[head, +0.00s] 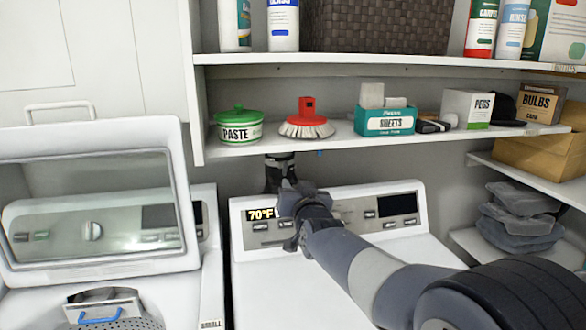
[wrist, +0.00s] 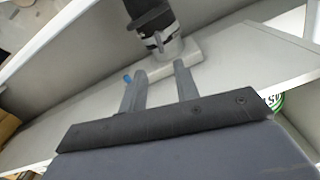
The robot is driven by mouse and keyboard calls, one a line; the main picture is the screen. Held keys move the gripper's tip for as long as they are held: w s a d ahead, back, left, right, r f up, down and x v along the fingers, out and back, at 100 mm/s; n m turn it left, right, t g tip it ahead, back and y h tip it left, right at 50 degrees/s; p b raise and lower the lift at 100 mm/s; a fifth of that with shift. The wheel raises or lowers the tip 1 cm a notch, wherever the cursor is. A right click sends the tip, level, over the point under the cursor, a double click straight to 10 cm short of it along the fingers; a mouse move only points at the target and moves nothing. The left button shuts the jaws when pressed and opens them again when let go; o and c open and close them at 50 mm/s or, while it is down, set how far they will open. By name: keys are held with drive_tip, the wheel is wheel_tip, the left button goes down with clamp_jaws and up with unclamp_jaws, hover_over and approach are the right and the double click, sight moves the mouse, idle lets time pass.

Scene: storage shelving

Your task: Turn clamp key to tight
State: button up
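A small blue piece (head: 320,153), perhaps the clamp key, shows under the front edge of the middle shelf. In the wrist view the blue piece (wrist: 127,78) lies just left of my left finger, by a pale bar. A black and grey cylindrical device (head: 278,172) hangs below the shelf; in the wrist view the device (wrist: 152,22) joins the pale bar. My gripper (head: 290,187) is in front of the device's lower part. Contact with the blue piece cannot be told.
The middle shelf (head: 350,139) carries a paste tub (head: 239,126), a red brush (head: 306,121) and a sheets box (head: 384,121). A washer with a raised lid (head: 92,268) stands at left. A white machine with a 70°F display (head: 262,213) lies below my arm.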

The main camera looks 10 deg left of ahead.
sight(286, 169)
drive_tip(key=p+x, duration=0.3)
drive_tip(key=x, duration=0.7)
drive_tip(key=shift+w, duration=0.1)
drive_tip(key=shift+c, duration=0.5)
clamp_jaws()
